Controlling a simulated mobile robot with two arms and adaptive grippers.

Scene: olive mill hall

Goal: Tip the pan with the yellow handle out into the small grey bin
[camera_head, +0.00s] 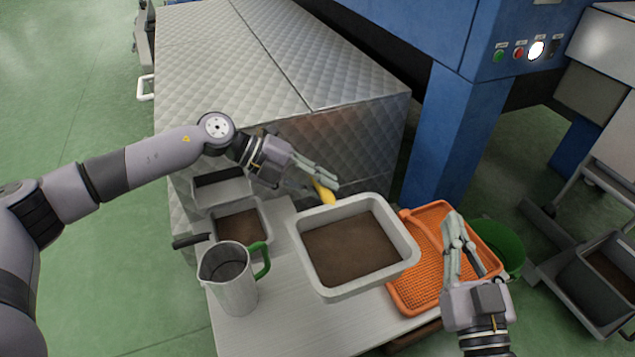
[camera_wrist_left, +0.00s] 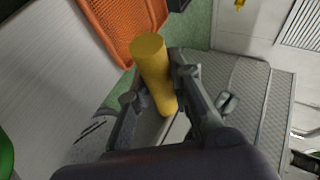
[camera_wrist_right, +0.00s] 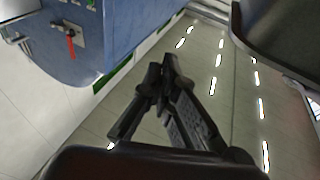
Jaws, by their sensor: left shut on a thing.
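My left gripper (camera_head: 326,181) is shut on the yellow handle (camera_head: 324,192), a thick yellow cylinder. The handle also shows between the fingers in the left wrist view (camera_wrist_left: 153,72). In the head view it lies close to the back rim of a large pale tub (camera_head: 300,240) filled with brown material; I cannot tell whether it joins this tub. A small grey open bin (camera_head: 205,205) with a dark inside stands at the table's back left. My right gripper (camera_head: 458,228) is shut and empty above the orange tray; its fingertips meet in the right wrist view (camera_wrist_right: 160,80).
A grey pan with brown contents and a black handle (camera_head: 190,241) sits in front of the small bin. A metal jug with a green handle (camera_head: 230,285) stands at the front left. An orange perforated tray (camera_head: 415,290) and a green bucket (camera_head: 507,245) lie at the right.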

